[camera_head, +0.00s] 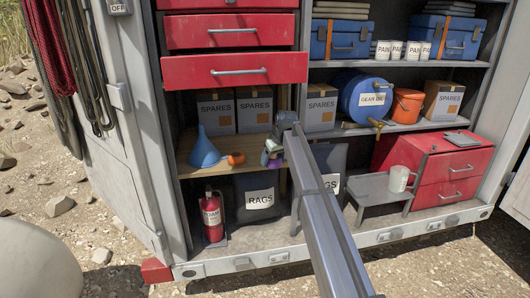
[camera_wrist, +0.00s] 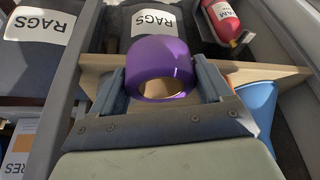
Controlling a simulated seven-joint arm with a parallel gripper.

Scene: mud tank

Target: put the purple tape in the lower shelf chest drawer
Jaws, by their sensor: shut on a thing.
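The purple tape (camera_wrist: 160,58) is held between the two fingers of my gripper (camera_wrist: 160,78) in the wrist view, its hole facing the palm. In the head view the purple tape (camera_head: 274,163) shows only as a small patch at my gripper (camera_head: 271,157), in front of the wooden shelf's right end. My arm link hides part of that area. The red chest (camera_head: 415,150) stands at the lower right of the cabinet. Its upper drawer (camera_head: 455,167) and lower drawer (camera_head: 446,192) look shut, each with a metal handle. My gripper is well left of it.
A grey step stool (camera_head: 376,187) with a white mug (camera_head: 399,178) stands before the chest's left part. A blue funnel (camera_head: 204,150) and an orange roll (camera_head: 236,158) sit on the wooden shelf. A fire extinguisher (camera_head: 212,215) and rags bag (camera_head: 257,196) stand below. Open ground lies in front.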

